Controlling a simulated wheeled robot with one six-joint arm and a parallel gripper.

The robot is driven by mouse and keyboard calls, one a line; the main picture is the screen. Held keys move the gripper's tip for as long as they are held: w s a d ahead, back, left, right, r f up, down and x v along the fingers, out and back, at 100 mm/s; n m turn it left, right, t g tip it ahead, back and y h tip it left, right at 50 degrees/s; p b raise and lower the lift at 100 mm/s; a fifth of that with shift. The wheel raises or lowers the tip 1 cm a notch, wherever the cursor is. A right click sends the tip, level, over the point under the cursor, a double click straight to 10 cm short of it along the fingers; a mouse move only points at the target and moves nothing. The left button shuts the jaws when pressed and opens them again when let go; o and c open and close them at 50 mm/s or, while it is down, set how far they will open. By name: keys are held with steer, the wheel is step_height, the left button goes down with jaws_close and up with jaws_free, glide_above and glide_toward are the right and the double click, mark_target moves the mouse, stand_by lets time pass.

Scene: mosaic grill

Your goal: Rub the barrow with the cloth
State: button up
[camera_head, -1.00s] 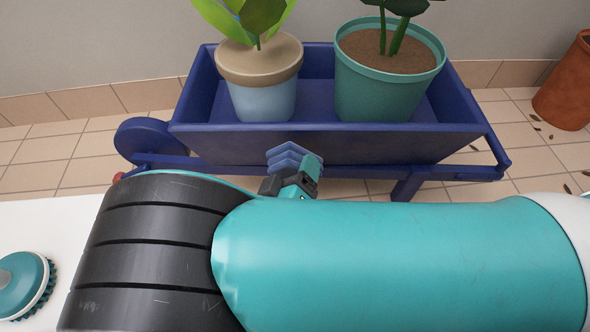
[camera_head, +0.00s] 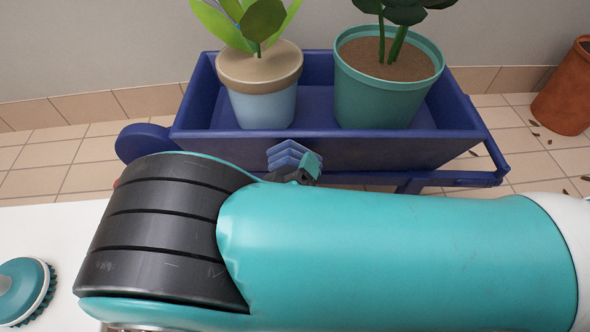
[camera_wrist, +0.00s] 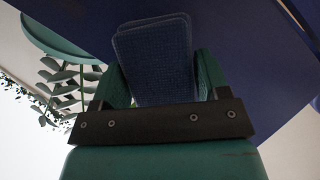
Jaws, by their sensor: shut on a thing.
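The dark blue barrow (camera_head: 400,150) stands ahead on the tiled floor, with two potted plants in its tray. The folded blue cloth (camera_head: 288,155) is in front of the barrow's near side wall. My gripper (camera_head: 307,170) is shut on the cloth, which also shows between the fingers in the wrist view (camera_wrist: 155,60). The barrow's wall (camera_wrist: 235,50) fills much of the wrist view behind the cloth. The cloth is at or very close to the wall; I cannot tell whether it touches. My arm hides the barrow's lower left part.
A light blue pot (camera_head: 262,108) and a green pot (camera_head: 375,100) stand in the barrow. A terracotta pot (camera_head: 565,95) is at the right, with scattered leaves nearby. A teal round brush (camera_head: 22,290) lies on a white surface (camera_head: 40,230) at the lower left.

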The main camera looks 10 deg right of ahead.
steer(key=shift+w+r, duration=0.1)
steer(key=shift+w, duration=0.4)
steer(key=shift+d, duration=0.1)
steer(key=shift+s+d+r+p, duration=0.15)
steer(key=shift+d+p, duration=0.45)
steer(key=shift+d, duration=0.05)
steer(key=shift+s+d+p, duration=0.2)
steer(key=shift+d+p, duration=0.25)
steer(key=shift+d, duration=0.6)
steer(key=shift+s+d+p, duration=0.2)
steer(key=shift+d+p, duration=0.9)
steer(key=shift+d, duration=0.65)
steer(key=shift+s+d+p, duration=0.2)
steer(key=shift+d+p, duration=0.85)
steer(key=shift+d, duration=0.7)
steer(key=shift+s+d+p, duration=0.2)
steer(key=shift+d+p, duration=0.9)
steer(key=shift+d, duration=0.65)
